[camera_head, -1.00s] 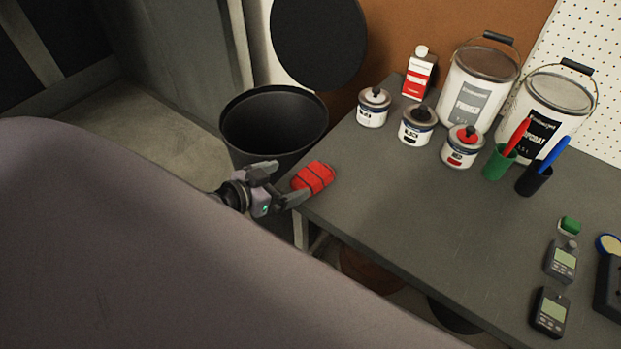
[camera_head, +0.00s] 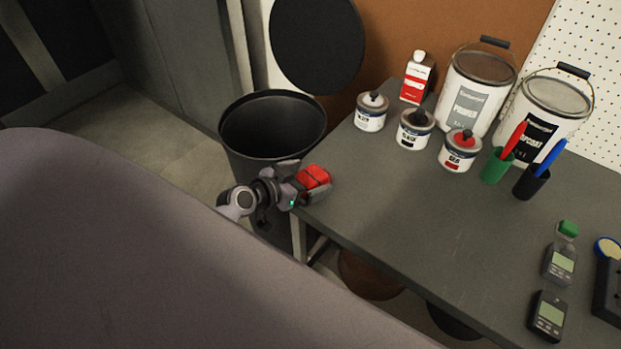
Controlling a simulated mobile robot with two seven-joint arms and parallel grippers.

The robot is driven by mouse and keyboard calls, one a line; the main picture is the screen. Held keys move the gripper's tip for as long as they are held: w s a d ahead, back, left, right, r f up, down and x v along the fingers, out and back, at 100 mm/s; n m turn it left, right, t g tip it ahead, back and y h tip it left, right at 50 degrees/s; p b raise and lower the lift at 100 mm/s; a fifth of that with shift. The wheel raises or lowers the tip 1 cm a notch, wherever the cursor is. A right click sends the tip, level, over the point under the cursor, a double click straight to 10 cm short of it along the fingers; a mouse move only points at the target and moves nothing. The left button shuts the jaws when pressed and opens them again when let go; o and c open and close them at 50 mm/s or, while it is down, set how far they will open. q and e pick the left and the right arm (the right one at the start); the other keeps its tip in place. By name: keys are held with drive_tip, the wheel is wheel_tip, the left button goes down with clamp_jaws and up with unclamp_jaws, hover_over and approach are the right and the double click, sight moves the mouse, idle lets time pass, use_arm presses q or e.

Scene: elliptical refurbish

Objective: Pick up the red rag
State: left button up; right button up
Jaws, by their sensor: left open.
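The red rag (camera_head: 313,177) is a small rolled or folded red bundle with dark bands. It lies at the left corner of the grey table (camera_head: 400,215). My left gripper (camera_head: 308,182) reaches it from the left, with one finger on its far side and one on its near side. The jaws are open around the rag, and the fingers hide part of it. I cannot tell whether the fingers touch it. My right gripper is not in view.
A black open bin (camera_head: 274,125) stands just behind the gripper, its round lid (camera_head: 317,45) raised. Small cans (camera_head: 415,130), a red-and-white bottle (camera_head: 417,80), large pails (camera_head: 475,90) and marker cups (camera_head: 497,166) stand at the table's back. Meters (camera_head: 548,314) lie at right. The table's middle is clear.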

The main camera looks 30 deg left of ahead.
use_arm(q)
drive_tip(key=c, duration=1)
drive_tip(key=shift+r, duration=0.1)
drive_tip(key=shift+c, duration=0.2)
